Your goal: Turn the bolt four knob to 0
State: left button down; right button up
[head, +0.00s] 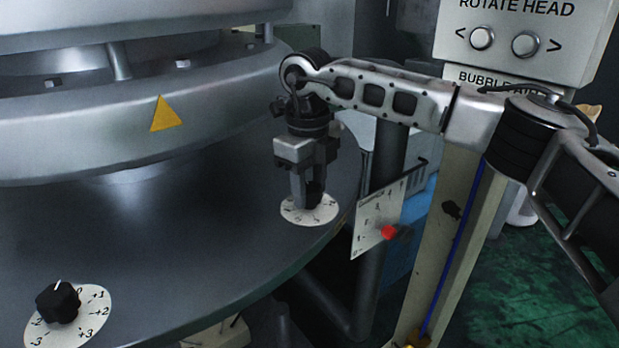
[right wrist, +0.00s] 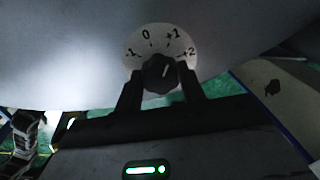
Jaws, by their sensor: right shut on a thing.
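My right gripper (head: 308,198) points down over a round white dial (head: 297,213) near the right edge of the grey round table. It is shut on the black knob of that dial. In the right wrist view the two fingers of the right gripper (right wrist: 160,88) stand on either side of the black knob (right wrist: 159,72). The numbers -1, 0, +1 and +2 show on the white dial (right wrist: 150,44) around it; its lower part is hidden. A faint pale mark on the knob seems to lean towards +1, but it is dim. No bolt number is readable. My left gripper is not in view.
A second black knob (head: 58,301) on its own dial (head: 95,322) is at the front left, its white mark near 0. A scale plate with a red pointer (head: 388,232) stands right of my gripper. A control panel (head: 540,60) is behind my arm.

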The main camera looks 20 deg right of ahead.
jog(key=n, duration=0.2)
jog(key=shift+r+n+p, duration=0.15)
jog(key=shift+n+p, duration=0.25)
jog(key=n, duration=0.3)
jog(key=shift+p, duration=0.3)
jog(key=shift+n, duration=1.2)
jog(key=o, duration=1)
jog(key=shift+c, duration=0.2)
